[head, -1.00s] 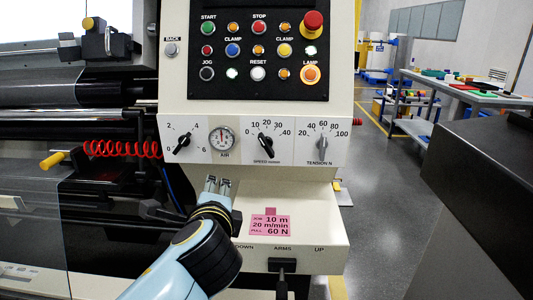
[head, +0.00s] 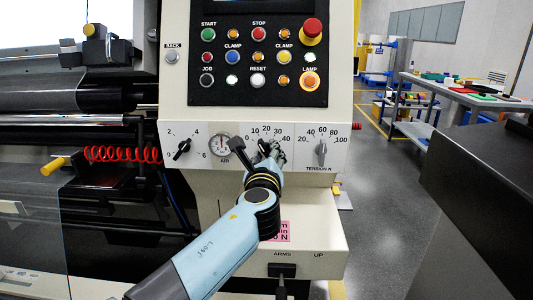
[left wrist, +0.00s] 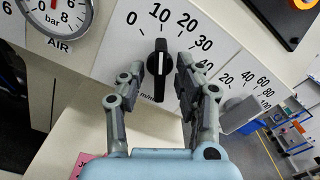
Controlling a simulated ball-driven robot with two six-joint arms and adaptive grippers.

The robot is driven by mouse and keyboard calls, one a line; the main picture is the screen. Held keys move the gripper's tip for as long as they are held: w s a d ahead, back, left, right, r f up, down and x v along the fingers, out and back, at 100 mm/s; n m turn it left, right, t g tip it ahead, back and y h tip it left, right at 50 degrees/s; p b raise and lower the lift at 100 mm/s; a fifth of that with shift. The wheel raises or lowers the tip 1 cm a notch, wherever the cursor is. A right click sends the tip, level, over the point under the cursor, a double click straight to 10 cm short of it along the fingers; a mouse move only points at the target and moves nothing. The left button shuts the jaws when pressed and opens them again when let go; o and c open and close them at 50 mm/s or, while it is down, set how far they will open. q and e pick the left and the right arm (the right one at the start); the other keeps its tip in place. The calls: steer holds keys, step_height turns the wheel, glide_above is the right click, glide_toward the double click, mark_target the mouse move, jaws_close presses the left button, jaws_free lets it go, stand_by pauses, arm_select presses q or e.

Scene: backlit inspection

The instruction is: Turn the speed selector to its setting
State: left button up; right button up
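The speed selector is a black knob (left wrist: 158,82) with a white pointer line, on a white dial marked 0 to 40. In the left wrist view its line points near 10. In the head view the knob (head: 265,147) is partly hidden by my gripper. My left gripper (left wrist: 159,66) is open, one finger on each side of the knob; I cannot tell whether either touches it. In the head view the left gripper (head: 259,150) reaches up to the panel from below. A pink card (head: 285,230) sits below, largely covered by my arm. My right gripper is not in view.
The air gauge (head: 220,146) and another black knob (head: 182,148) are left of the selector. The grey tension knob (head: 321,152) is close on its right. Above is a black button panel (head: 258,70). A ledge (head: 325,235) juts out below.

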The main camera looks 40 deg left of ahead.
arm_select(q)
steer(key=shift+w+a, duration=0.2)
steer(key=shift+w, duration=0.1)
jaws_close()
